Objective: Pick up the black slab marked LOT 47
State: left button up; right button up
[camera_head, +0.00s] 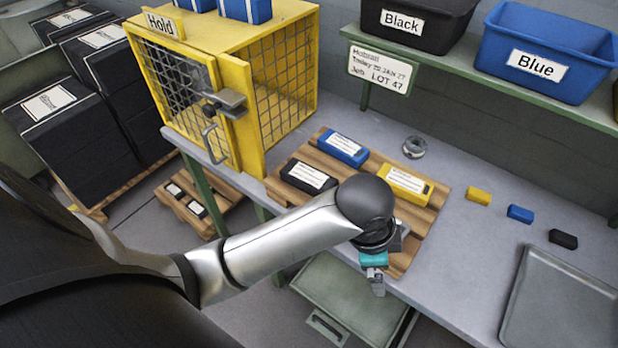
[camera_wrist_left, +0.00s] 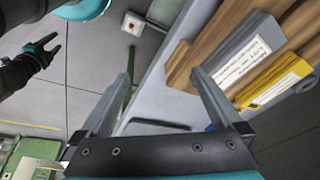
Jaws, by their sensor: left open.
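A black slab (camera_head: 308,176) with a white label lies on the wooden board (camera_head: 330,140) on the bench, at the board's near left. Its label print is too small to read. A blue slab (camera_head: 342,150) and a yellow slab (camera_head: 404,184) lie on the same board. My left gripper (camera_head: 375,280) points down at the bench's front edge, right of and nearer than the black slab. In the left wrist view its fingers (camera_wrist_left: 160,76) are apart with nothing between them; a grey labelled slab (camera_wrist_left: 233,50) is beside the right finger. What seems to be my right gripper (camera_wrist_left: 45,48) shows small there.
A yellow mesh cage (camera_head: 255,100) marked Hold stands left of the board. Yellow (camera_head: 479,195), blue (camera_head: 520,213) and black (camera_head: 563,239) small blocks and a grey tray (camera_head: 560,300) lie to the right. A sign (camera_head: 381,69) reads LOT 47. Bins marked Black (camera_head: 415,25) and Blue (camera_head: 545,50) are above.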

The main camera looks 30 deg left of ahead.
pick_arm(q)
jog(key=w+a+r+m+y, duration=0.1)
jog(key=w, duration=0.1)
jog(key=w+a+r+m+y, duration=0.1)
jog(key=w+a+m, duration=0.1)
jog(key=w+a+r+m+g+y, duration=0.1)
jog(key=w, duration=0.1)
jog(key=shift+w+a, duration=0.3)
jog(key=w+a+r+m+g+y, duration=0.1)
jog(key=w+a+r+y, duration=0.15)
jog(key=a+r, duration=0.2)
jog(key=w+a+r+m+y, duration=0.1)
jog(key=w+a+r, duration=0.25)
jog(key=a, duration=0.25)
jog(key=b, duration=0.2)
send_over(310, 175)
jog(key=d, duration=0.2)
notch_tip(310, 175, down, 9)
jog(key=shift+d+r, duration=0.15)
jog(key=shift+r, duration=0.05)
jog(key=b+x, duration=0.1)
jog(key=x, duration=0.4)
jog(key=shift+s+f, duration=0.1)
jog(key=shift+s, duration=0.05)
pick_arm(e)
jog(key=f, duration=0.3)
jog(key=shift+w+a+f, duration=0.2)
jog(key=shift+w, duration=0.05)
pick_arm(q)
grip_shut()
